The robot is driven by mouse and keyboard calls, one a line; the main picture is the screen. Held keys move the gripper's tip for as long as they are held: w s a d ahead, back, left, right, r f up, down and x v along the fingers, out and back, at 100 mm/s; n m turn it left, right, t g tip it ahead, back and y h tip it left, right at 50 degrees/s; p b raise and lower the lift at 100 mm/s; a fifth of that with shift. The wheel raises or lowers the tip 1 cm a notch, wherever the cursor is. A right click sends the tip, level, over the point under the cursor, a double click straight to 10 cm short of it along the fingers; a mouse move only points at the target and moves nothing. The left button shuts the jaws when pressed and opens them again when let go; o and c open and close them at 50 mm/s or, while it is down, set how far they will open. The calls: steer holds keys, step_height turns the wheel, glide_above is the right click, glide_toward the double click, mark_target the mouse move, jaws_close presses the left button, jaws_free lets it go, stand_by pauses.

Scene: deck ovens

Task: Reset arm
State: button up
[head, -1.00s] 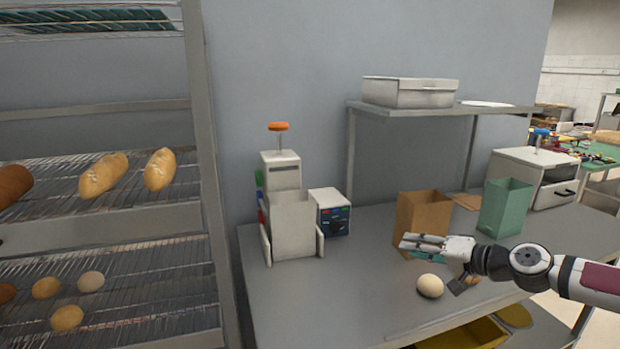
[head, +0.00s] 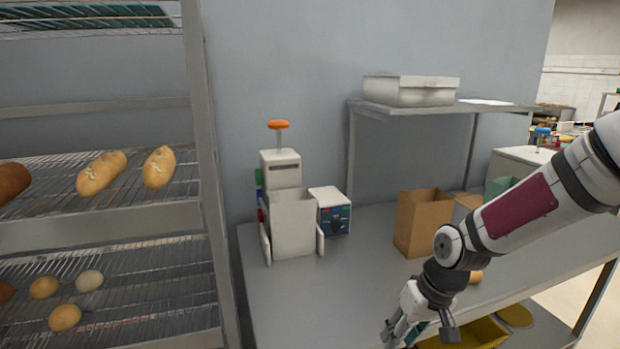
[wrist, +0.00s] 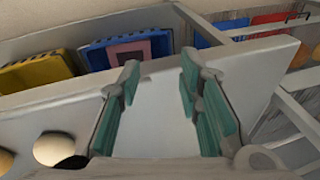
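My gripper (head: 398,335) is low at the front edge of the grey table (head: 370,300) in the head view, pointing down and to the left. In the wrist view my gripper (wrist: 155,95) has its two teal-padded fingers spread apart, with only bare table between them. Nothing is held.
A brown paper bag (head: 422,222) stands behind my arm. Round rolls (wrist: 54,148) lie at lower left in the wrist view. Yellow (wrist: 36,72) and blue (wrist: 98,56) crates sit below the table edge. A bread rack (head: 100,220) stands left; the table's middle is clear.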

steer(key=s+d+r+m+t+h, duration=0.1)
steer(key=s+r+m+t+h, duration=0.1)
steer(key=s+r, duration=1.7)
steer(key=s+b, duration=0.1)
steer(key=s, duration=0.1)
steer(key=shift+s+r+t+h, duration=0.2)
steer(key=shift+s+t+h, duration=0.1)
steer(key=shift+t, duration=0.1)
